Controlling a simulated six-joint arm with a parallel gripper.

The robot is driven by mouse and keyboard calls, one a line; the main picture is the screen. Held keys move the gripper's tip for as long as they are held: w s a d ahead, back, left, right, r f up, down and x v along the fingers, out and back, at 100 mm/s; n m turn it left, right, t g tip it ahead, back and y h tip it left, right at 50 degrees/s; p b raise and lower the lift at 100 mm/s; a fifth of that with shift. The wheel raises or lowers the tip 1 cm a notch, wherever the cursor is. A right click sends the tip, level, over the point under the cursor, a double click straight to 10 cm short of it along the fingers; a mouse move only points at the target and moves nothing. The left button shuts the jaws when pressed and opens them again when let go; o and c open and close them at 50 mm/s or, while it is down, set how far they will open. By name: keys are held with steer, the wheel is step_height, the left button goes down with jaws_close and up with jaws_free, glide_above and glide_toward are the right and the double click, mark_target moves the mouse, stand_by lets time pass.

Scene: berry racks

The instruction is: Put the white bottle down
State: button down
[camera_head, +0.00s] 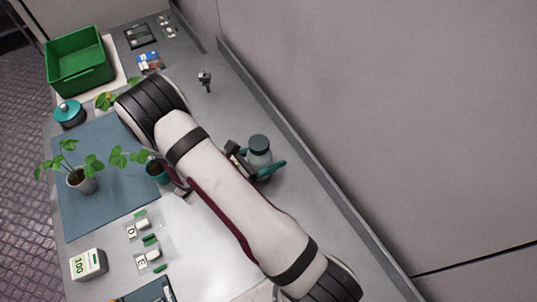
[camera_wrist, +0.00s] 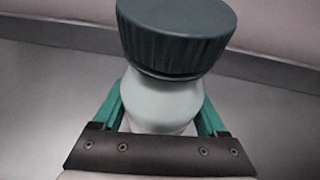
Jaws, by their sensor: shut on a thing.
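The white bottle (camera_wrist: 165,100) has a dark ribbed cap (camera_wrist: 178,38) and stands between the two green fingers of my gripper (camera_wrist: 163,112) in the wrist view. The gripper is shut on the bottle's body, below the cap. In the head view the bottle's pale shoulder (camera_head: 259,157) and dark cap show just right of my arm, with the gripper (camera_head: 262,170) around it. The bottle looks upright. Its lower part is hidden, so I cannot tell whether its base touches the grey bench.
Bare grey bench (camera_head: 300,212) lies right of the bottle, bounded by a raised edge (camera_head: 315,160) along the wall. Potted seedlings (camera_head: 82,180) stand on a blue mat (camera_head: 115,200) at left. A green crate (camera_head: 80,68) is at the far left. A small dark object (camera_head: 204,80) stands behind.

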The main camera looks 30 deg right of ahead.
jaws_free()
steer(key=shift+f, duration=0.1)
steer(key=shift+a+r, duration=0.15)
steer(key=shift+r, duration=0.05)
steer(key=v, duration=1.1)
steer(key=shift+a, duration=0.3)
steer(key=shift+s+r, duration=0.1)
steer(key=shift+s, duration=0.05)
